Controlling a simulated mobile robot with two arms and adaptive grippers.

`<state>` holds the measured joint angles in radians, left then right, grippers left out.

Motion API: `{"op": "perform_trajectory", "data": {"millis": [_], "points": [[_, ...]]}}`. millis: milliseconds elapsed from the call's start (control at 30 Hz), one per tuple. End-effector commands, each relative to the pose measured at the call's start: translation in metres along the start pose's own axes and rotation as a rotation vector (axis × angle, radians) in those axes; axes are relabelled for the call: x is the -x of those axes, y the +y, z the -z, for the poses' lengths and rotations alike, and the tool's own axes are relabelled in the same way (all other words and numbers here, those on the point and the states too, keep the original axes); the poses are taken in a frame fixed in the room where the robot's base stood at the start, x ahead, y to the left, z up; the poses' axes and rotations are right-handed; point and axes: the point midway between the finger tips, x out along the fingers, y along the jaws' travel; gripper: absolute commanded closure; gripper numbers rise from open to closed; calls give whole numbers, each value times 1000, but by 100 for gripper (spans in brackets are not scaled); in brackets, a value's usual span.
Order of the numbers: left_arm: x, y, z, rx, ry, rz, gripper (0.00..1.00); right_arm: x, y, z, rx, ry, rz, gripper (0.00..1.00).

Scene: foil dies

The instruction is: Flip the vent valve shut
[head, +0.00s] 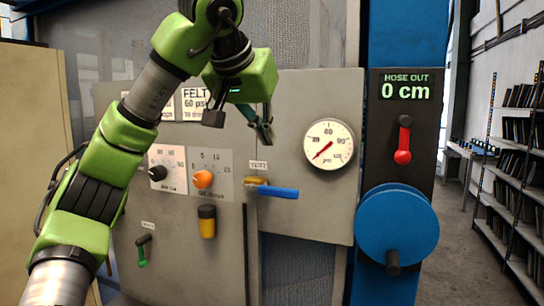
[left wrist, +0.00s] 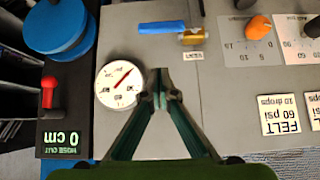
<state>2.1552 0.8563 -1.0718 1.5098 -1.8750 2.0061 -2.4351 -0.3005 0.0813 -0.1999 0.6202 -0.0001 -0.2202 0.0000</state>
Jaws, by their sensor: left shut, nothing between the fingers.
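The vent valve has a brass body (head: 254,182) and a blue lever (head: 278,192) that lies about level, pointing right in the head view. A small VENT label (head: 258,166) sits just above it. In the left wrist view, upside down, the blue lever (left wrist: 162,27) and brass body (left wrist: 194,37) show near the top. My left gripper (head: 264,132) is shut and empty, in front of the panel and above the valve, apart from the lever. Its closed fingertips (left wrist: 161,78) point toward the valve side in the left wrist view. My right gripper is not in view.
A pressure gauge (head: 329,144) is right of the valve. Orange (head: 203,179) and black (head: 158,173) knobs, a yellow-and-black fitting (head: 207,221) and a green lever (head: 142,251) are left. A red lever (head: 402,145) and blue reel (head: 397,225) are far right. Panel space right of the lever is bare.

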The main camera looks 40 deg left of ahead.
Motion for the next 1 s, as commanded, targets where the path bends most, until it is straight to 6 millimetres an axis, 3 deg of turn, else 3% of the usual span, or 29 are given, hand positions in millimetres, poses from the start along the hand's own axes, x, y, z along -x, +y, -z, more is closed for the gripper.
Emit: {"op": "perform_trajectory", "data": {"millis": [500, 733, 1000], "points": [[-98, -1, -2, -1, -3, 2, 100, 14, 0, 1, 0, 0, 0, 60], [-116, -1, -24, -1, -1, 1, 100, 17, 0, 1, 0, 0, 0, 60], [-121, 0, -29, 0, 1, -1, 100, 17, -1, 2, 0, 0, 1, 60]]}}
